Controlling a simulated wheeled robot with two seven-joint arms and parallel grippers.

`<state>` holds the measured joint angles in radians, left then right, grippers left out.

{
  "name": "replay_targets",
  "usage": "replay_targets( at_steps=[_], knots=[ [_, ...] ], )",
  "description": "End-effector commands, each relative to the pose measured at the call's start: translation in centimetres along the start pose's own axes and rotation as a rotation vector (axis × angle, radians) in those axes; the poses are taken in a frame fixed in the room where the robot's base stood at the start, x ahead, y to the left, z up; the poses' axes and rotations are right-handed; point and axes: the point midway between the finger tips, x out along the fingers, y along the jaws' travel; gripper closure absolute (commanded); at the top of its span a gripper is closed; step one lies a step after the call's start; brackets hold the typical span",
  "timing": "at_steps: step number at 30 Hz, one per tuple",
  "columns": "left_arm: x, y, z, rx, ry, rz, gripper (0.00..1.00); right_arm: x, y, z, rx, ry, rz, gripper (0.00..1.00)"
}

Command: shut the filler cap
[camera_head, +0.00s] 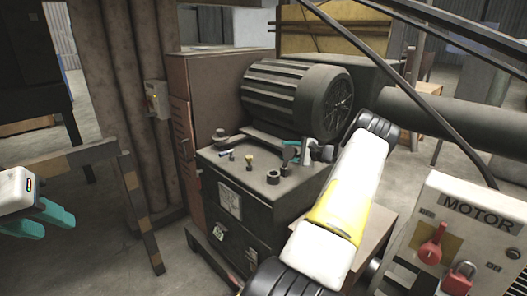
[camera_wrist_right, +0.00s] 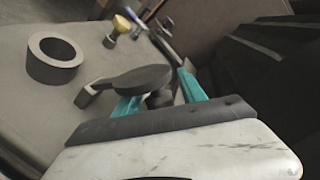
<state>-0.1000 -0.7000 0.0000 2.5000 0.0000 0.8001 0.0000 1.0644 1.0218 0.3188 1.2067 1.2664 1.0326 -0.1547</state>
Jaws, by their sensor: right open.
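A dark round cap-like disc (camera_wrist_right: 142,79), which looks like the filler cap, shows in the right wrist view with a short lever at its left and a dark stem below. I cannot tell whether it is fully seated. My right gripper (camera_wrist_right: 153,88) is open, its teal fingers on either side of the stem, behind the disc. Contact is unclear. In the head view my right gripper (camera_head: 293,153) is above the cabinet top and hides most of the cap. My left gripper (camera_head: 40,218) is open and empty at the far left, away from the cabinet.
A dark ring (camera_wrist_right: 55,58) and a brass-topped fitting (camera_wrist_right: 122,24) stand near the cap on the cabinet top (camera_head: 236,181). A ribbed motor (camera_head: 297,97) rises behind. A motor switch box (camera_head: 462,225) with red parts stands at right. A striped barrier (camera_head: 128,195) is at left.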

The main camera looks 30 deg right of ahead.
Motion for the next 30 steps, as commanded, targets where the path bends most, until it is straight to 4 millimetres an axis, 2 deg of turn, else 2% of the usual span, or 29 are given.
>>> replay_targets(
  at_steps=[4,11,30],
  knots=[
    [0.0,0.0,0.0,0.0,0.0,0.0,0.64,-0.02,0.01,0.0,0.0,0.0,0.0,0.54],
    [0.0,0.0,0.0,0.0,0.0,0.0,0.64,-0.04,0.02,0.01,0.0,0.0,0.0,0.99],
    [0.0,0.0,0.0,0.0,0.0,0.0,0.64,-0.05,0.05,0.01,0.0,-0.001,0.001,1.0]
  ],
)
